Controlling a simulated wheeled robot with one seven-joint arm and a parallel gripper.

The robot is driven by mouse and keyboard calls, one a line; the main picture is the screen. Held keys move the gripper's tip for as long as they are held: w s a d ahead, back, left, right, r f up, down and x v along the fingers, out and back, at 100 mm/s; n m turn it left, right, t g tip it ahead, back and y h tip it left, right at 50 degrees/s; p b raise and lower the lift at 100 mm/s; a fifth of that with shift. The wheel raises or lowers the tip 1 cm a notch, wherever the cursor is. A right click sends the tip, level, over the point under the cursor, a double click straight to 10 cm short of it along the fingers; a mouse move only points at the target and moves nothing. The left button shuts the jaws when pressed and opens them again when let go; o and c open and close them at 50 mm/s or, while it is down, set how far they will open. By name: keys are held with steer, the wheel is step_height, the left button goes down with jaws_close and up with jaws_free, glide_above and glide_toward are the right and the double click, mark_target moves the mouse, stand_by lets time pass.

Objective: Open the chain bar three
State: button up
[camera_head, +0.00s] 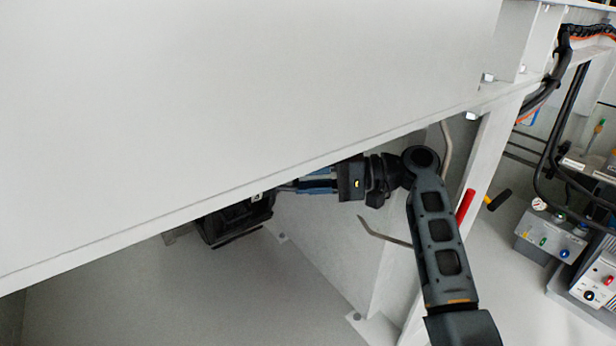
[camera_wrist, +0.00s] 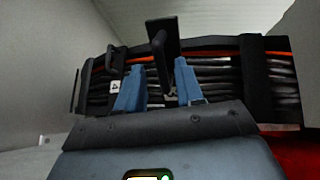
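In the wrist view, a black chain bar (camera_wrist: 258,85) crosses a bundle of dark cables (camera_wrist: 215,78) at the right. A black upright lever with a flat top plate (camera_wrist: 162,38) stands in front of the bundle. My gripper's blue fingers (camera_wrist: 158,78) are apart on either side of the lever's lower part, with gaps visible, so contact cannot be confirmed. A small white tag (camera_wrist: 115,86) is left of the left finger; its mark is hard to read. In the head view, my gripper (camera_head: 300,185) reaches under a large grey panel, which partly hides it and the black chain assembly (camera_head: 238,218).
The grey panel's lower edge (camera_head: 180,219) runs just above my gripper. A grey post (camera_head: 485,150) stands right of my arm. A red handle (camera_head: 465,205) and a black one (camera_head: 499,200) are close by. Grey control boxes (camera_head: 548,237) stand at the right. Floor below is clear.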

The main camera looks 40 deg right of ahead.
steer(key=shift+r, duration=0.1)
stand_by(0.3)
steer(key=w+a+r+m+t+h+p, duration=0.1)
steer(key=w+a+m+t+h+p, duration=0.6)
steer(key=w+a+m+h+p, duration=0.1)
steer(key=a+m+h+p, duration=0.1)
steer(key=m+h+p, duration=0.1)
steer(key=m+h, duration=0.1)
steer(key=shift+r+h, duration=0.3)
steer(key=shift+h, duration=0.2)
steer(key=p, duration=0.3)
steer(key=shift+w+a, duration=0.1)
steer(key=shift+a, duration=0.05)
steer(key=h+p, duration=0.1)
steer(key=p, duration=0.5)
steer(key=shift+a+r+m, duration=0.1)
steer(key=shift+a+m, duration=0.2)
